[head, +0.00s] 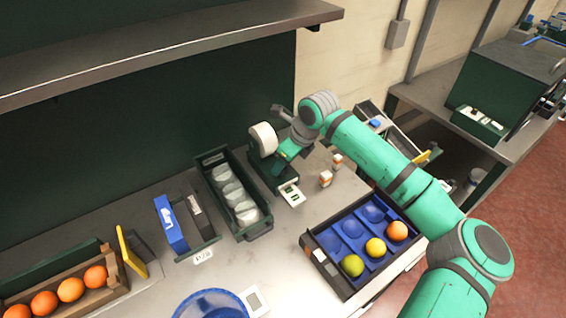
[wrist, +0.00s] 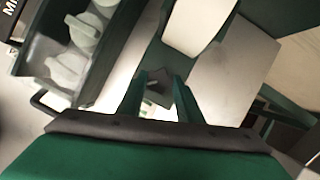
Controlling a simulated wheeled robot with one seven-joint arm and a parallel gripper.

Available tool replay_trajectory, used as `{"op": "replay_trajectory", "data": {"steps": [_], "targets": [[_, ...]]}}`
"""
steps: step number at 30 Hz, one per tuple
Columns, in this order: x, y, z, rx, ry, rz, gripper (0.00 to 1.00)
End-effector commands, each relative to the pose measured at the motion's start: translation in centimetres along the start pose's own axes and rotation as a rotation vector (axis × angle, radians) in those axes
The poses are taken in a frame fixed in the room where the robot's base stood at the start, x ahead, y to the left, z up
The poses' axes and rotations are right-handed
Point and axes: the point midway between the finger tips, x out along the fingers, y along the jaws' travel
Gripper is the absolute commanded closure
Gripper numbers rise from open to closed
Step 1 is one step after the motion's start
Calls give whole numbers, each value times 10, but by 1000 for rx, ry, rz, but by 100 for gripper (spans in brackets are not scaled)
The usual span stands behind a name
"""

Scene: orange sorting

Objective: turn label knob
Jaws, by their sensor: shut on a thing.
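The label dispenser (head: 273,180) stands on the bench, a dark green device with a white label roll (head: 263,138) at its top. The roll also shows in the wrist view (wrist: 198,22). A printed white label strip (head: 291,194) lies at the dispenser's front. My gripper (head: 281,160) is at the dispenser's right side, just beside the roll. In the wrist view its two green fingers are shut on a small dark knob (wrist: 155,84). The fingers hide part of the knob, and I cannot tell its turn angle. In the head view the gripper hides the knob.
A dark bin of clear cups (head: 258,229) stands close left of the dispenser. Two small orange-and-white items (head: 325,179) stand to the right. A blue-lined tray (head: 336,272) with several fruits is in front. A shelf (head: 190,45) overhangs the back.

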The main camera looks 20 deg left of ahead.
Motion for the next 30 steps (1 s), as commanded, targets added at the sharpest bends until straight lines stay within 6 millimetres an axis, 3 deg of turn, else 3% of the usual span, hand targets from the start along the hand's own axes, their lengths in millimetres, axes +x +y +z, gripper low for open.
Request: {"op": "replay_trajectory", "data": {"steps": [18, 30], "targets": [[0, 4, 1, 496, 0, -208, 90], [0, 5, 2, 654, -1, -272, 90]]}}
